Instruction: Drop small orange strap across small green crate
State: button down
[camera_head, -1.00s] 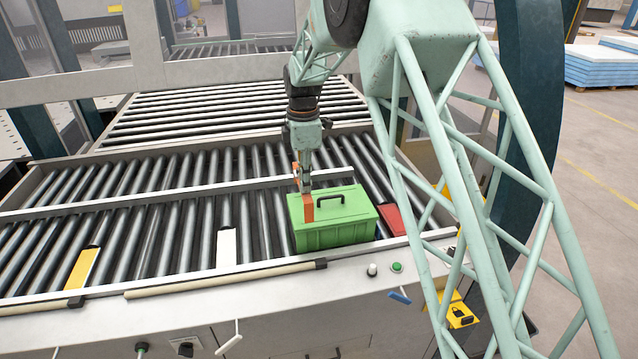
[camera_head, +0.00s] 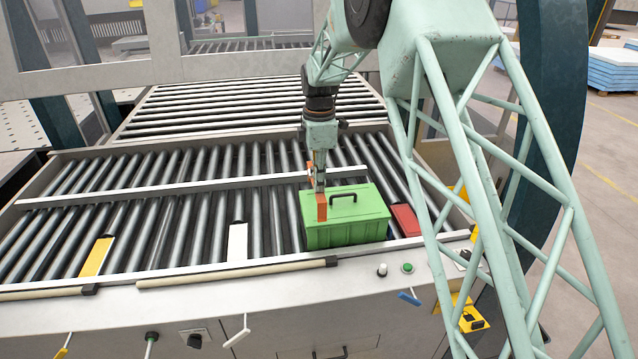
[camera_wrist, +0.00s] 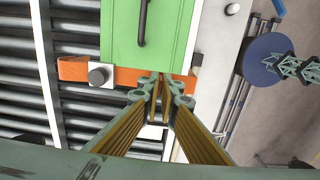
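The small green crate (camera_head: 365,228) stands on the rollers near the front rail, lid up, with a black handle on top. In the wrist view its lid (camera_wrist: 120,35) is at the top. My gripper (camera_head: 320,188) points down at the crate's left end. The small orange strap (camera_head: 321,208) shows below the fingertips, against the crate's left front corner, with another orange part behind. In the wrist view the strap (camera_wrist: 127,78) runs crosswise along the crate's near end, and my fingertips (camera_wrist: 160,82) close together on it. Whether it rests on the lid is unclear.
A long metal bar (camera_head: 190,189) crosses the rollers behind the crate. A red plate (camera_head: 405,219) lies right of the crate, a white plate (camera_head: 237,242) and a yellow plate (camera_head: 97,256) to the left. The front ledge carries a green button (camera_head: 407,268).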

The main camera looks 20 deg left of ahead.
jog(key=shift+f+b, duration=1.9)
jog(key=shift+f, duration=2.75)
jog(key=shift+f, duration=0.35)
jog(key=c, duration=2.9)
grip_release()
jog(key=shift+o, duration=0.2)
jog(key=shift+r, duration=0.2)
jog(key=shift+s+r, duration=0.1)
jog(key=shift+r, duration=5.7)
jog(key=shift+d, duration=0.15)
